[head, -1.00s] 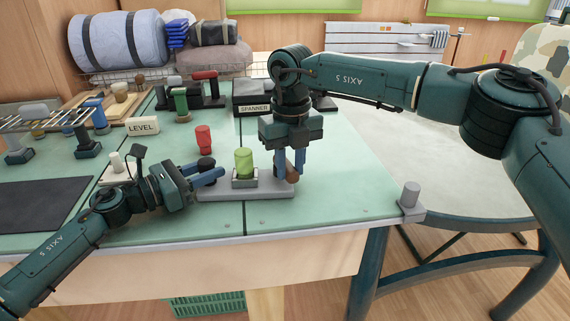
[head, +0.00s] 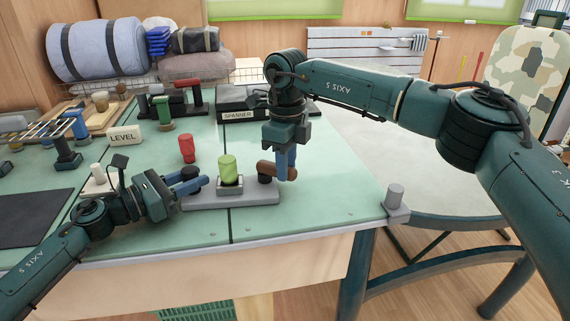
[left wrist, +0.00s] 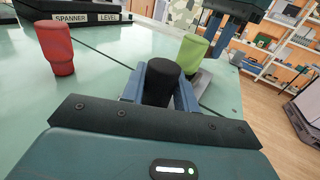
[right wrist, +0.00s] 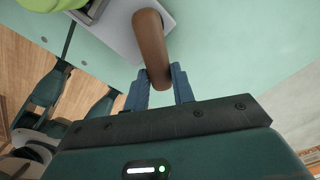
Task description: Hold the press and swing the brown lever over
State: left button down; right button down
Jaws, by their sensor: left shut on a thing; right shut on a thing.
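The press has a flat grey base (head: 250,197) on the green bench top. A green cylinder (head: 228,168) stands in its middle holder. A black knob (left wrist: 161,80) is at its left end. The brown lever (head: 270,168) lies across its right end and sticks out to the right past the base. My left gripper (head: 197,183) is shut on the black knob, one finger on each side. My right gripper (head: 287,168) points down and is shut on the outer end of the brown lever, which also shows between its fingers in the right wrist view (right wrist: 150,45).
A grey post (head: 395,196) sits at the bench's right corner. Clamps and a SPANNER-labelled box (head: 240,108) stand further back. The bench right of the lever is clear.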

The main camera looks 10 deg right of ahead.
dwell(0.4)
jog(key=c, duration=1.2)
grip_release()
jog(key=shift+o, duration=0.2)
notch_tip(320, 180, up, 12)
